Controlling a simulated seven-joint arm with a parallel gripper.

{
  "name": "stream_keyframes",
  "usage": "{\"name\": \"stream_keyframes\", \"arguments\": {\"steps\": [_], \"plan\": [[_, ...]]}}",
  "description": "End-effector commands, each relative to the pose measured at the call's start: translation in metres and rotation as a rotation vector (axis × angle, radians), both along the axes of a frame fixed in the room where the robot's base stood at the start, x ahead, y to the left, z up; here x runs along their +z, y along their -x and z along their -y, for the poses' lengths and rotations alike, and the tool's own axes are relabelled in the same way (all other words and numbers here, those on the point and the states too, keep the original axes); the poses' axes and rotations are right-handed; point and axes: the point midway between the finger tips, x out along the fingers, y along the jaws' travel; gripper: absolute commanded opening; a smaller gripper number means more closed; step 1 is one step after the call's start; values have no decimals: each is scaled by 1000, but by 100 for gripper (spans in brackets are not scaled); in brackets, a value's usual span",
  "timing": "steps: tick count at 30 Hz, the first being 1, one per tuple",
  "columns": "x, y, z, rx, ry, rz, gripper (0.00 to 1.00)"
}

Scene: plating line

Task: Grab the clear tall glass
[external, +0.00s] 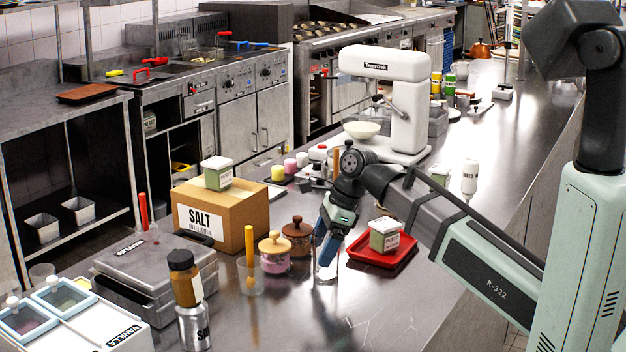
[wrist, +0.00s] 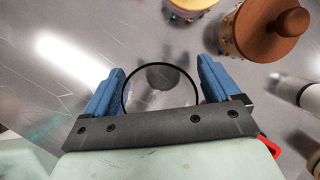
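A clear tall glass (external: 325,271) stands on the steel counter, directly below my gripper (external: 328,246). In the wrist view, the dark round rim of the glass (wrist: 160,66) lies between the two blue fingers of my gripper (wrist: 161,68). The fingers are spread, one on each side of the rim, and look close to it. I see no clear grip on the glass. Its lower part is hard to make out through the clear wall and reflections.
A brown-lidded jar (external: 297,236) and a yellow-lidded jar (external: 275,252) stand left of the glass. A red tray (external: 401,259) holding a small labelled box (external: 385,235) is close on the right. A glass with a yellow utensil (external: 250,265) is further left. The counter in front is clear.

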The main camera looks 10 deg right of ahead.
Motion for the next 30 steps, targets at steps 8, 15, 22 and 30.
{"name": "stream_keyframes", "arguments": {"steps": [8,15,22,30], "plan": [[0,0,0,0,0,0,62],[0,0,0,0,0,-1,39],[0,0,0,0,0,0,31],[11,-1,0,0,0,0,31]]}}
